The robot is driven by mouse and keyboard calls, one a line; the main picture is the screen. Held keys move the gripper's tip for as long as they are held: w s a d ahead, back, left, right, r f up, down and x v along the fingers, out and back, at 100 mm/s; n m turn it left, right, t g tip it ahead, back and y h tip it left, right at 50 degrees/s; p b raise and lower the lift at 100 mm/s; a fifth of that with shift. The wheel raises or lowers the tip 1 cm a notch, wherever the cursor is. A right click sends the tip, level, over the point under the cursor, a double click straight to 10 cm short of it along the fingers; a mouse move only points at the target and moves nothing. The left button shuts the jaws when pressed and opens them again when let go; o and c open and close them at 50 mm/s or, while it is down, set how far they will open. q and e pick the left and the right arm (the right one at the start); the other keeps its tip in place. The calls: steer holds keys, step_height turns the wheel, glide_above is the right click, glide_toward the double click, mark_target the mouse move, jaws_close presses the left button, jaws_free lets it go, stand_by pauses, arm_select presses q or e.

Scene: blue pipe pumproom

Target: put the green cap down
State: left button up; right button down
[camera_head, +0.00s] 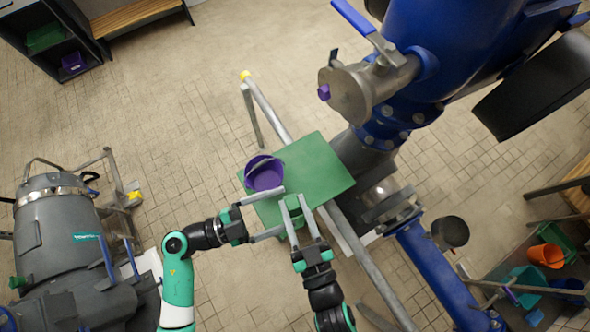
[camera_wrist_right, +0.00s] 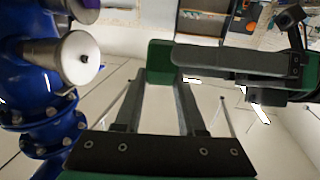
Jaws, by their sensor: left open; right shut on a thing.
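The green cap (camera_wrist_right: 160,62) is between the fingertips of my right gripper (camera_wrist_right: 157,80), which is shut on it. In the head view the right gripper (camera_head: 292,199) is over the green board (camera_head: 322,160), near its lower edge. The cap is mostly hidden between the fingers there and blends with the board. My left gripper (camera_head: 282,210) is open, its fingers on either side of the right gripper's fingertip area. In the wrist view one left finger (camera_wrist_right: 235,60) reaches close to the cap; I cannot tell whether they touch.
A purple bucket (camera_head: 266,175) stands on the board's left corner, close to the left fingers. A grey rail (camera_head: 268,108) runs under the board. A blue pipe (camera_head: 440,45) with a grey valve (camera_head: 350,92) rises at the right. The board's upper right part is clear.

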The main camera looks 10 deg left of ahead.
arm_select(q)
steer(key=v, duration=1)
steer(key=w+a+r+n+t+y, duration=0.5)
steer(key=w+a+r+t+y, duration=0.35)
steer(key=a+r+t, duration=0.45)
steer(key=a+r+n+g+y, duration=0.1)
steer(key=a+r+n+y, duration=1.35)
steer(key=y, duration=0.55)
steer(key=w+d+r+n+h, duration=0.1)
steer(key=w+d+r+h, duration=0.25)
steer(key=d+r, duration=0.2)
steer(key=w+d+r+n+h, duration=0.1)
steer(key=w+d+r+h, duration=0.1)
steer(key=w+d+r, duration=0.35)
steer(key=s+d+r+m+t+h, duration=0.2)
steer(key=s+d+r+h, duration=0.1)
steer(key=d+r+h, duration=0.2)
steer(key=s+d+r+m+t+h, duration=0.3)
steer(key=d+r+h, duration=0.2)
steer(key=d+r, duration=0.4)
steer(key=shift+r+t, duration=0.3)
steer(key=shift+r, duration=0.35)
